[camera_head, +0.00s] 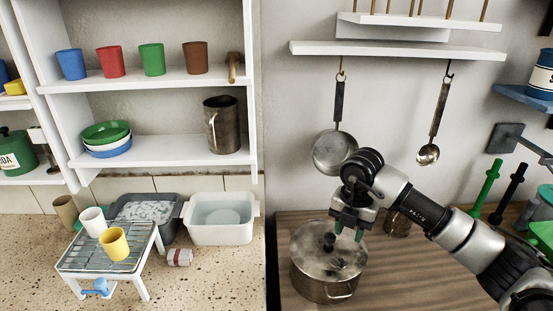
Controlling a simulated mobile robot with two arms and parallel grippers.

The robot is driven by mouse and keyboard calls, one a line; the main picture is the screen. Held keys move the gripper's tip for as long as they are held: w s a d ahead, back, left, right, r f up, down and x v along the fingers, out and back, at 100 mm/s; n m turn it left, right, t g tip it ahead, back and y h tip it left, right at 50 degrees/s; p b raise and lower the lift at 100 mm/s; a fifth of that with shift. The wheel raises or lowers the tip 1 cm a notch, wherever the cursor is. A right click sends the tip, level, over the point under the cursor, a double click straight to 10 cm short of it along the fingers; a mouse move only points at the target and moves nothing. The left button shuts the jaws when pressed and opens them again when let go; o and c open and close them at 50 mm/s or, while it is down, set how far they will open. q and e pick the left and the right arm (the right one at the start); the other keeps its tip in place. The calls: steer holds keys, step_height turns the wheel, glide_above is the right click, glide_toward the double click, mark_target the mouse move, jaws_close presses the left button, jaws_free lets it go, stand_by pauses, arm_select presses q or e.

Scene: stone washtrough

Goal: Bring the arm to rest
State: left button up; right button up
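My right gripper (349,229) hangs above the lidded metal pot (325,280), pointing down, close to the knob on its lid. Its green-tipped fingers show a gap between them, and I see nothing held. My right arm (440,222) comes in from the lower right over the wooden counter. From this angle I cannot tell how far the fingertips are from the lid. My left gripper is not in view.
A pan (334,152) and a ladle (428,153) hang on the wall behind my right arm. A white rack (80,257) with two cups and a white basin (221,226) stand at the left.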

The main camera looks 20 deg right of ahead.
steer(key=s+a+f+n+t+y, duration=0.1)
steer(key=a+n+y, duration=0.1)
steer(key=a+y, duration=0.5)
steer(key=s+a+n+y, duration=0.2)
steer(key=a+y, duration=0.1)
steer(key=a, duration=0.8)
steer(key=s+a+r+m+t+y, duration=0.2)
steer(key=a+r+m+t+y, duration=0.35)
steer(key=r+t+y, duration=0.3)
steer(key=w+d+f+m+t+h, duration=0.1)
steer(key=d+m+t+h, duration=0.35)
steer(key=m+h, duration=0.35)
steer(key=d+f+m+t+h, duration=0.2)
steer(key=d+m+t+h, duration=0.3)
steer(key=m, duration=0.5)
steer(key=s+d+f+m+g+h, duration=0.5)
steer(key=s+f+g+h, duration=0.15)
steer(key=f, duration=0.45)
steer(key=s+a+f+g+y, duration=0.1)
steer(key=s+f+g, duration=0.35)
steer(key=s, duration=0.35)
steer(key=s+f+g, duration=0.4)
steer(key=s+g, duration=0.1)
steer(key=s, duration=0.3)
step_height(320, 180, down, 25)
steer(key=s+d+f+g, duration=0.2)
steer(key=s+d+f, duration=0.1)
steer(key=s+f, duration=1.3)
steer(key=shift+s+f, duration=0.3)
steer(key=shift+f, duration=0.05)
